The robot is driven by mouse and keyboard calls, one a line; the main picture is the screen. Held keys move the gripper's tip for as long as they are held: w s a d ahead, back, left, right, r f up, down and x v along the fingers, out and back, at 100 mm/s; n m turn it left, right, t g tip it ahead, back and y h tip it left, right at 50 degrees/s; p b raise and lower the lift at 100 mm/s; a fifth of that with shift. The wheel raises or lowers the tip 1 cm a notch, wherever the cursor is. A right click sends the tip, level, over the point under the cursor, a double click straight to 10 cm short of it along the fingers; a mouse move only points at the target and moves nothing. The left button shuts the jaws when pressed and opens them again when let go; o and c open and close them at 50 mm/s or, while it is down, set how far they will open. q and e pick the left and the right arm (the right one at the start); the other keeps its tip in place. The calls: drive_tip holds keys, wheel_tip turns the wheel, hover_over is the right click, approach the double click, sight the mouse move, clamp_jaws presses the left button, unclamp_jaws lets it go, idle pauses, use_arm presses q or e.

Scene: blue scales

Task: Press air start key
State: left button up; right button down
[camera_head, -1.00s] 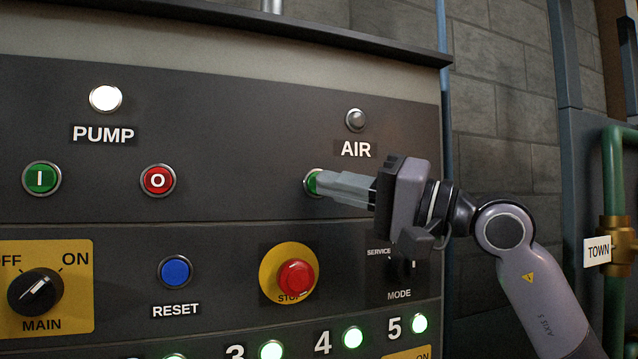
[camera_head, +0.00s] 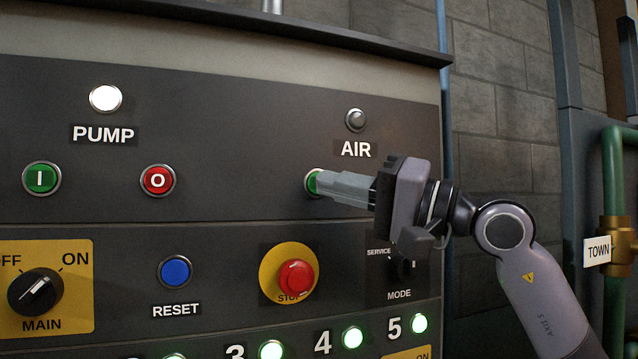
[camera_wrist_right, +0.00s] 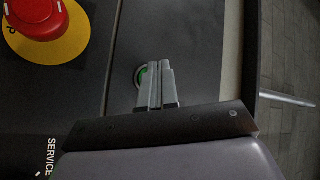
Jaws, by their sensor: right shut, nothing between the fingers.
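The green air start key (camera_head: 311,183) sits below the AIR label (camera_head: 356,149) on the dark panel. Most of it is hidden behind my right gripper (camera_head: 320,183), whose shut, empty fingertips are at the key's face. I cannot tell whether they touch it or stand just off it. In the right wrist view the shut fingers (camera_wrist_right: 159,66) overlap the right side of the key, and a green sliver of the key (camera_wrist_right: 141,77) shows to their left. The AIR lamp (camera_head: 356,120) above the label is dark. My left gripper is not in view.
The red STOP mushroom button (camera_head: 296,278) on its yellow plate is below the key. The red O button (camera_head: 158,180), green I button (camera_head: 41,179), blue RESET button (camera_head: 174,271) and lit PUMP lamp (camera_head: 105,98) are left.

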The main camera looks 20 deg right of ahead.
drive_tip(key=shift+w, duration=0.1)
drive_tip(key=shift+w, duration=0.35)
drive_tip(key=shift+w, duration=0.35)
idle(0.6)
drive_tip(key=shift+s, duration=0.75)
drive_tip(key=s+b, duration=0.2)
drive_tip(key=s, duration=0.3)
drive_tip(key=shift+a, duration=0.1)
idle(0.4)
